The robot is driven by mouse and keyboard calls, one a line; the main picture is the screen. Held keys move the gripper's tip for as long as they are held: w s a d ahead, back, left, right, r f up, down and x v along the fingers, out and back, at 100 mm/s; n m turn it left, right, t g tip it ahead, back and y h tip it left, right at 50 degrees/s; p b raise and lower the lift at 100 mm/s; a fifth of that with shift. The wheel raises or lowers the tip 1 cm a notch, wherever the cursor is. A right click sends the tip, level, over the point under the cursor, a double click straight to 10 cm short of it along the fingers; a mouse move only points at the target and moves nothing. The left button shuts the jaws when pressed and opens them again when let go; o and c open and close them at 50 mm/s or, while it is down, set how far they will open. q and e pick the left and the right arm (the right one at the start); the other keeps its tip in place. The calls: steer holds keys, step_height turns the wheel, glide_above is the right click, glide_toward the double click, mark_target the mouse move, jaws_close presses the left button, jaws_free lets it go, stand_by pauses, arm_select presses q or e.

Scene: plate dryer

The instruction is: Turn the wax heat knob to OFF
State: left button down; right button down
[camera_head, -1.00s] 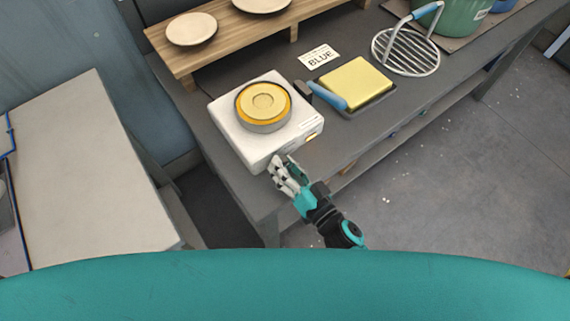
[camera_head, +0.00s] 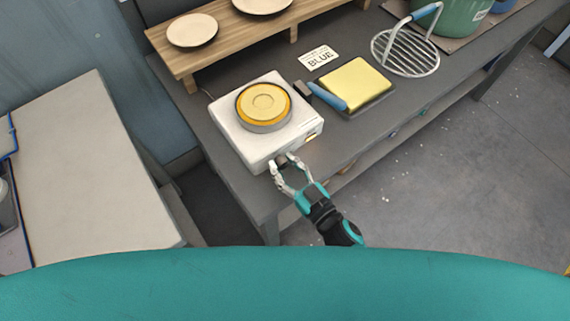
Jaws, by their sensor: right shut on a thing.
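The white wax heater (camera_head: 234,130) stands on the dark bench, with a round pot of yellow wax (camera_head: 264,103) on top. The wax heat knob (camera_head: 282,160) is a small dark shape low on the heater's front face, mostly hidden by my gripper. My right gripper (camera_head: 285,163) is at that face, its two fingers shut on the knob from either side. The knob's pointer and any OFF mark are too small to read. My left gripper is not in view.
A wire rack (camera_head: 405,54) is farther right. A wooden shelf with plates (camera_head: 220,50) stands behind. A pale table (camera_head: 85,180) is at left.

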steer(key=shift+n, duration=0.3)
steer(key=c, duration=1.2)
jaws_free()
steer(key=shift+s+d, duration=0.1)
steer(key=v, duration=1.1)
steer(key=shift+s+d, duration=0.2)
steer(key=shift+s, duration=0.15)
